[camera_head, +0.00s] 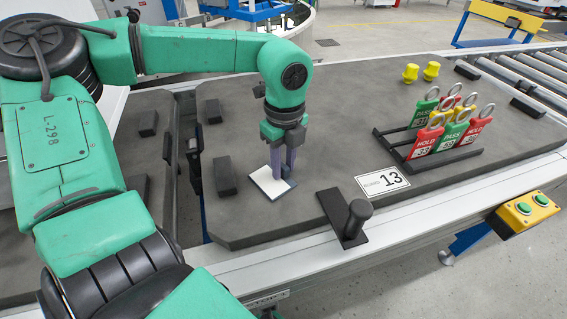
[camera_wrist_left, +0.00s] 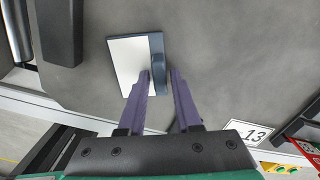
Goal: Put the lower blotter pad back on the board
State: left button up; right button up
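The blotter pad (camera_head: 265,184) is a white plate with a blue-grey edge and grip. It lies at the front left of the dark grey board (camera_head: 330,130), and I cannot tell whether it lies fully flat. In the left wrist view the white plate (camera_wrist_left: 128,62) shows with its blue-grey grip (camera_wrist_left: 158,52) along the right side. My left gripper (camera_head: 286,172) points down at the pad. In the wrist view its two purple fingers (camera_wrist_left: 160,73) are apart, with the lower end of the grip between them. Contact cannot be told. My right gripper is not in view.
Black blocks (camera_head: 224,176) stand along the board's left edge. A black bracket with a post (camera_head: 356,216) is at the front edge beside the label 13 (camera_head: 382,181).

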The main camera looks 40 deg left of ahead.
aim_at(283, 165)
pick_arm(q)
jog(key=shift+o, duration=0.3)
jog(key=shift+r, duration=0.1)
notch_tip(283, 165, up, 5)
jog(key=shift+f+p, duration=0.2)
jog(key=shift+p, duration=0.55)
notch_tip(283, 165, up, 7)
jog(key=p, duration=0.1)
jog(key=shift+r, duration=0.2)
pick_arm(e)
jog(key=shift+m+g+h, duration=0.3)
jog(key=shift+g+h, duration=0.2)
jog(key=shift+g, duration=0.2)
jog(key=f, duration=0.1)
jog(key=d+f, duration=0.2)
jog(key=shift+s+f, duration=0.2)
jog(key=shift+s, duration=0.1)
pick_arm(q)
jog(key=shift+d, duration=0.15)
